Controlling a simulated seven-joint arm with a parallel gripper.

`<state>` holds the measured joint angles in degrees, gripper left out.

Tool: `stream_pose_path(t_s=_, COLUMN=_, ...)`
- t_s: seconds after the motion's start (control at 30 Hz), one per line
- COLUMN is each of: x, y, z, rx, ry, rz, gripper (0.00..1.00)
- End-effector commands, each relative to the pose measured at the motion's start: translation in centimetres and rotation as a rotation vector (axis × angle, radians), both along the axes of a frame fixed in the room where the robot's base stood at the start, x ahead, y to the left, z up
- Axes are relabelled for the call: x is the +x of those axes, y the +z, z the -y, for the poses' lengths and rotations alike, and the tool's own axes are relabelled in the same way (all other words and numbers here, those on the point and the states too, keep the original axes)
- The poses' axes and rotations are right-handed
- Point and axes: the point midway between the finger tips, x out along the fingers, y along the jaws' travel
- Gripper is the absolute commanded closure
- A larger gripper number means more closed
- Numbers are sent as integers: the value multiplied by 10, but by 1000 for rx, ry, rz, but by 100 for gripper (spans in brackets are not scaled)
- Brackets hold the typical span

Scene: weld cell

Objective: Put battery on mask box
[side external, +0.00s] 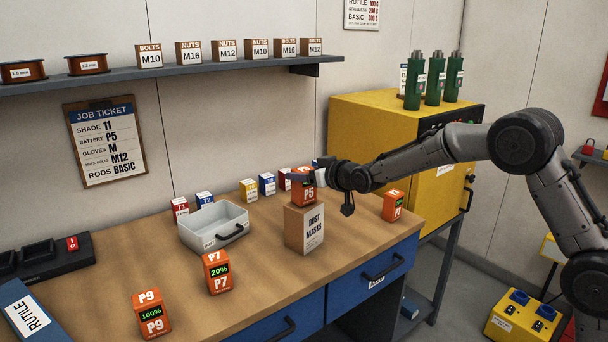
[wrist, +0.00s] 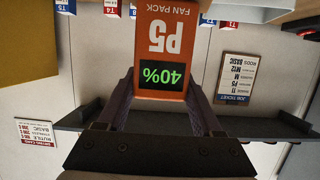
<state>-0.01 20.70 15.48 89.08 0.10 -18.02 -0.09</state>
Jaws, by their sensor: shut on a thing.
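The orange battery marked P5 (side external: 305,193) is between the fingers of my gripper (side external: 312,178), right over the dust masks box (side external: 304,232). The box is a brown carton standing upright near the front edge of the bench. The battery's lower edge appears at the level of the box top; I cannot tell whether it touches. In the wrist view the battery (wrist: 163,45) shows P5 and 40%, upside down, with my gripper (wrist: 163,88) shut on its two sides. The box is not clearly seen there.
Other orange batteries, P7 (side external: 217,275) and P9 (side external: 151,316), stand at the front left, and another (side external: 393,206) stands right of the box. A grey tray (side external: 214,232) and small coloured boxes (side external: 267,184) are behind. The job ticket (side external: 105,141) reads battery P5.

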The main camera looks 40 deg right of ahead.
Motion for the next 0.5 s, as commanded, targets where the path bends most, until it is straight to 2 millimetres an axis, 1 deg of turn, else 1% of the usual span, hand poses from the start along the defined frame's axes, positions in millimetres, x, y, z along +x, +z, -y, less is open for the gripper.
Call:
stream_pose_path(t_s=0.27, x=0, y=1, z=0, rx=0, ry=0, rz=7, gripper=100)
stream_pose_path(t_s=0.4, x=0, y=-3, z=0, rx=0, ry=0, rz=6, gripper=100)
stream_pose_path(t_s=0.43, x=0, y=-5, z=0, rx=0, ry=0, rz=0, gripper=29)
stream_pose_path(t_s=0.5, x=0, y=-5, z=0, rx=0, ry=0, rz=0, gripper=17)
